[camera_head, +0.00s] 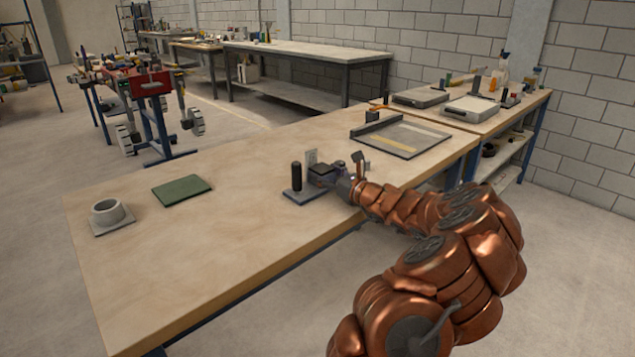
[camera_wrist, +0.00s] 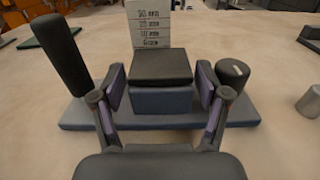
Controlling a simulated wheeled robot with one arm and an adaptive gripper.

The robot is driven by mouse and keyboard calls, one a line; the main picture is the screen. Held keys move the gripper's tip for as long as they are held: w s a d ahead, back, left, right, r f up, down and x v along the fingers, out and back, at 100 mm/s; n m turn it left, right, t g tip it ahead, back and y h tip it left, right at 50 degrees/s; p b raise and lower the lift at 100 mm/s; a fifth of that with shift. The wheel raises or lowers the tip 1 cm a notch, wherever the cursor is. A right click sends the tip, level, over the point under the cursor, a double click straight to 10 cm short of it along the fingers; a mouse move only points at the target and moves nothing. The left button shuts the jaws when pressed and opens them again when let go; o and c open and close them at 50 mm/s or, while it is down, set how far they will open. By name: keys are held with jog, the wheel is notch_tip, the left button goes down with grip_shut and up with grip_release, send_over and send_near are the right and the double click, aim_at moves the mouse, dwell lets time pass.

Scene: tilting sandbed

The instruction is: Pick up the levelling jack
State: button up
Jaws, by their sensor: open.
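What looks like the levelling jack is a blue-grey flat base (camera_head: 300,194) on the near edge side of the workbench, with a tall black handle (camera_head: 296,177) and a dark-topped block (camera_wrist: 160,82). The wrist view shows the base (camera_wrist: 160,122) lying flat, the handle (camera_wrist: 60,52) leaning at left and a black knob (camera_wrist: 232,73) at right. My gripper (camera_wrist: 160,92) is open, with one finger on each side of the block; contact cannot be told. In the head view my gripper (camera_head: 343,180) reaches in from the right and covers part of the base.
A marked card (camera_wrist: 150,22) stands behind the block. A green pad (camera_head: 181,190) and a grey ring on a plate (camera_head: 108,214) lie to the left. A flat tray (camera_head: 400,137) lies to the right. A metal cylinder (camera_wrist: 309,103) stands at right in the wrist view.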

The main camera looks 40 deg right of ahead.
jog(key=shift+w+d+r, duration=0.1)
jog(key=shift+w, duration=0.9)
jog(key=shift+c, duration=0.3)
jog(key=c, duration=1.4)
jog(key=shift+o, duration=0.2)
